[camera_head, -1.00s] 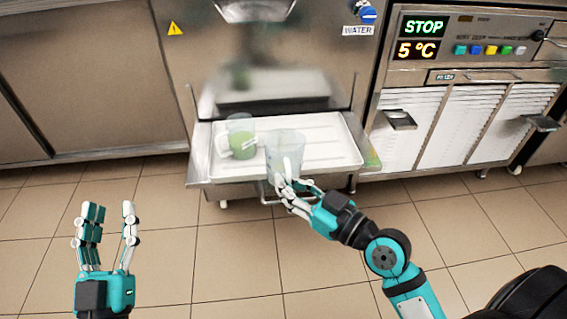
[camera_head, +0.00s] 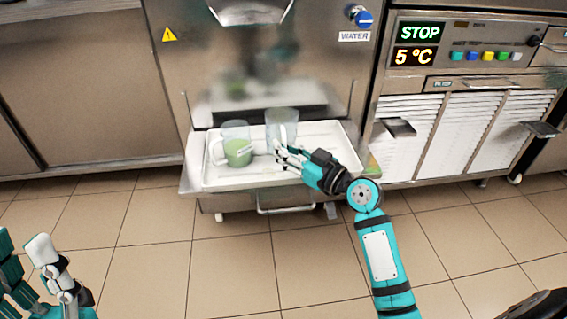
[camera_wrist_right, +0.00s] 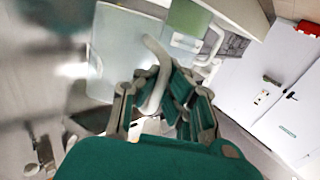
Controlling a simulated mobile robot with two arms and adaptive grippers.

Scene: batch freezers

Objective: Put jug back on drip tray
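A clear, empty-looking jug (camera_head: 282,122) is over the back middle of the white drip tray (camera_head: 310,182), upright. I cannot tell whether its base touches the tray. My right gripper (camera_head: 284,158) is at the jug's front, with its fingers closed around the pale handle. The wrist view shows the handle (camera_wrist_right: 156,75) between the fingers (camera_wrist_right: 160,103) and the jug's clear wall (camera_wrist_right: 112,55) beyond. A second jug with green liquid (camera_head: 238,152) stands on the tray to the left, its handle facing left. My left gripper (camera_head: 28,268) is open and empty at the lower left, partly cut off.
The steel freezer front (camera_head: 265,60) rises behind the tray, with a spout (camera_head: 250,12) above and a blue water tap (camera_head: 362,18) at upper right. A vented machine (camera_head: 460,120) stands to the right. Tiled floor lies clear in front.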

